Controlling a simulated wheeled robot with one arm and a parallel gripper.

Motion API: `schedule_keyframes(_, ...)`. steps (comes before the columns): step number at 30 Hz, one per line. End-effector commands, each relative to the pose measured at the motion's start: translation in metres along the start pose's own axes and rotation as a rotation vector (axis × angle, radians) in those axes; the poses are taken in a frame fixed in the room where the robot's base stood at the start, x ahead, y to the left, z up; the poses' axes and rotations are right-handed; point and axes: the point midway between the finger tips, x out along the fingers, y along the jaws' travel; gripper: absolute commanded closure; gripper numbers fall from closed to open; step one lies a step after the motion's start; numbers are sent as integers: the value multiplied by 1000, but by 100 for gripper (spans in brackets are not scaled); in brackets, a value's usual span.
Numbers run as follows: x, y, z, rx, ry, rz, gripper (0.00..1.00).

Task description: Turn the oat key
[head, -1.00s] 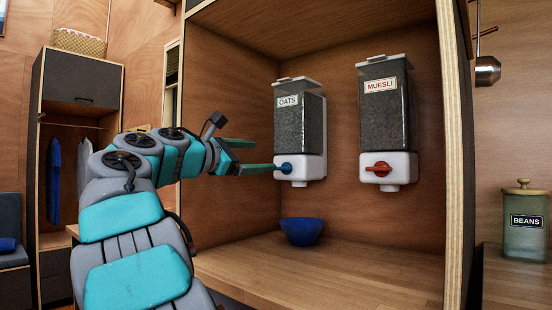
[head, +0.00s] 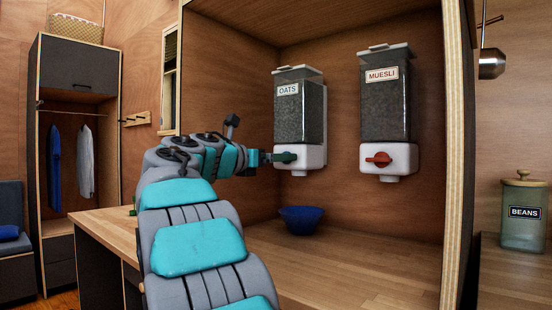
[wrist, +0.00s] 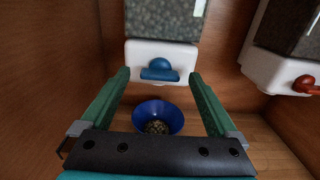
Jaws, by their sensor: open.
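The oats dispenser (head: 300,112) hangs on the back wall, with a white base and a label reading OATS. In the wrist view its blue key (wrist: 159,72) has its handle lying crosswise. My gripper (wrist: 158,76) is open, its green fingers on the left and right of the key, with gaps on both sides. In the head view my gripper (head: 284,157) is in front of the dispenser's white base and mostly hides the key. A blue bowl (head: 302,220) stands below the dispenser; the wrist view shows brownish bits in the bowl (wrist: 171,122).
The muesli dispenser (head: 385,105) with its red key (head: 378,159) hangs to the right. A beans jar (head: 524,212) stands outside the alcove's right panel (head: 455,160). The wooden counter (head: 370,262) is clear right of the bowl.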

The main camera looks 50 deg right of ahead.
Motion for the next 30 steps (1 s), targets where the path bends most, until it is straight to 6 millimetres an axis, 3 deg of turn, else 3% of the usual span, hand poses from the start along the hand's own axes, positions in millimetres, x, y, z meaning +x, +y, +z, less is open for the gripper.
schedule_keyframes(11, 6, 0, 1, 2, -1, 1, 5)
schedule_keyframes(30, 6, 0, 1, 3, -1, 1, 77)
